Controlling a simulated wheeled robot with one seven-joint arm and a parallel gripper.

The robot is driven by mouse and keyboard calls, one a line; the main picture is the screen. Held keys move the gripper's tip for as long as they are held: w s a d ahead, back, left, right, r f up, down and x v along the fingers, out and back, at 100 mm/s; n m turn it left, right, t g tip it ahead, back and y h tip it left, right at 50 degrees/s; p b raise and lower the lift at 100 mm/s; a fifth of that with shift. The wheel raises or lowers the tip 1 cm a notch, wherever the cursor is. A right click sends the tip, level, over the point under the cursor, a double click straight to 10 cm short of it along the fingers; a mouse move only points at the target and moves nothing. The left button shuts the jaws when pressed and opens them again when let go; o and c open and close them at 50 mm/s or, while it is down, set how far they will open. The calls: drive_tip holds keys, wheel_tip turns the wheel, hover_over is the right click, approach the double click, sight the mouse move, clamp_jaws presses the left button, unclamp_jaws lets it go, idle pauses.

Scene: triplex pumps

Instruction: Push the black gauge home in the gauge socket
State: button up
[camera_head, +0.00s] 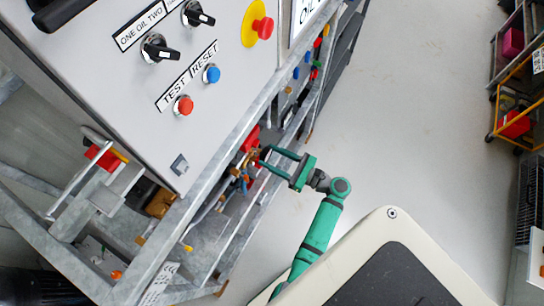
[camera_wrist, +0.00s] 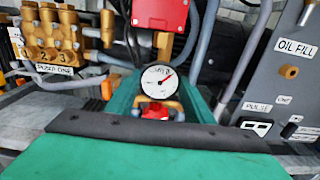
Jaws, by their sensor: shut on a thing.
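The black gauge (camera_wrist: 162,81) shows in the wrist view as a round white dial with a dark rim and a red needle, facing me. My gripper (camera_head: 263,155) reaches left into the pump frame in the head view. In the wrist view its green fingers stand on either side of the gauge, shut on it. Brass-coloured metal shows around and below the dial, with a red part (camera_wrist: 155,112) just under it. The gauge socket is hidden behind the gauge, so I cannot tell how deep the gauge sits.
A red box (camera_wrist: 160,14) hangs just above the gauge. A brass valve block (camera_wrist: 53,35) is at left and a grey OIL FILL panel (camera_wrist: 285,75) at right, with hoses between. In the head view the control panel (camera_head: 130,85) overhangs at left; the floor (camera_head: 420,120) at right is clear.

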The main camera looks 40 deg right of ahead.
drive_tip(key=shift+x, duration=1.15)
idle(0.8)
drive_tip(key=o, duration=1.5)
drive_tip(key=shift+c, duration=0.2)
drive_tip(key=shift+s, duration=0.1)
drive_tip(key=v, duration=1)
drive_tip(key=shift+s+d, duration=0.2)
drive_tip(key=shift+s, duration=0.1)
